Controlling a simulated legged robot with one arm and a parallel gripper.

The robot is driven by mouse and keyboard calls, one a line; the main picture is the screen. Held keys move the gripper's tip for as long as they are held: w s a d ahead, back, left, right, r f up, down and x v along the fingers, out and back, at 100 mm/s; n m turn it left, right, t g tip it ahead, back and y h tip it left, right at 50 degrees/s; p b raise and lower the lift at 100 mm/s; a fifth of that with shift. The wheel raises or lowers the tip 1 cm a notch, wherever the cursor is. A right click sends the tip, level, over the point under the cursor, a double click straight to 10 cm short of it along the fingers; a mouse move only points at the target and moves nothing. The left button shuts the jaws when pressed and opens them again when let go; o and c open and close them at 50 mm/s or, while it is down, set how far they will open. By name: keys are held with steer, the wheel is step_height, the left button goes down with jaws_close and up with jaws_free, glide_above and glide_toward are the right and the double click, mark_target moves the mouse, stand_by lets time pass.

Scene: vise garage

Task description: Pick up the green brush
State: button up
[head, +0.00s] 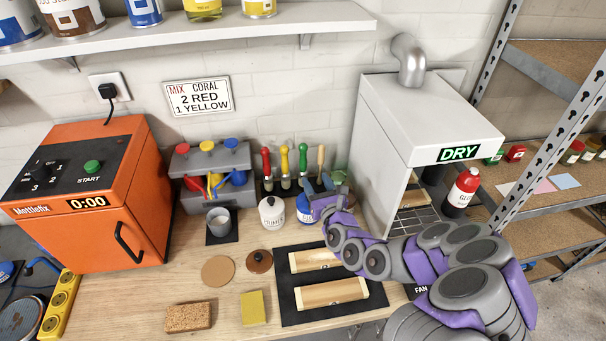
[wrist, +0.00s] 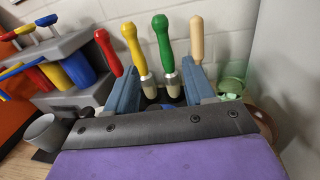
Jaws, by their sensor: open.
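The green brush (head: 303,160) stands upright, handle up, in a dark holder by the back wall, between the yellow brush (head: 284,162) and the wooden-handled brush (head: 320,160). In the wrist view the green brush (wrist: 162,44) rises near the centre, beyond my gripper's dark edge. My gripper (head: 322,190) is open, in front of the brush row at the right. Its blue-grey fingers show in the wrist view (wrist: 163,85), one left of the yellow brush and one near the wooden handle. The green handle is between them in the picture; contact cannot be told. The brush's lower end is hidden.
A red brush (head: 266,163) stands left in the row. The DRY cabinet (head: 385,135) is close on the right. The paint dispenser (head: 210,165) is left. Boards on a black mat (head: 290,315) lie in front.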

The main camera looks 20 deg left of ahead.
mark_target(304, 157)
steer(key=shift+w+a, duration=0.3)
steer(key=shift+w, duration=0.15)
steer(key=b+x, duration=0.2)
steer(key=x, duration=0.4)
steer(key=shift+w+a+b, duration=0.1)
steer(key=shift+a+b, duration=0.2)
steer(key=shift+a, duration=0.05)
steer(key=shift+w+a+r, duration=0.1)
steer(key=shift+w+a, duration=0.1)
steer(key=shift+w, duration=0.35)
steer(key=b+x, duration=0.2)
steer(key=x, duration=0.2)
steer(key=shift+w+a+f+b, duration=0.15)
steer(key=shift+w+f+b, duration=0.2)
steer(key=shift+w+b, duration=0.05)
steer(key=shift+w+a+r, duration=0.1)
steer(key=shift+w+a, duration=0.05)
steer(key=shift+a, duration=0.1)
steer(key=shift+d+r, duration=0.1)
steer(key=shift+c, duration=0.4)
jaws_close()
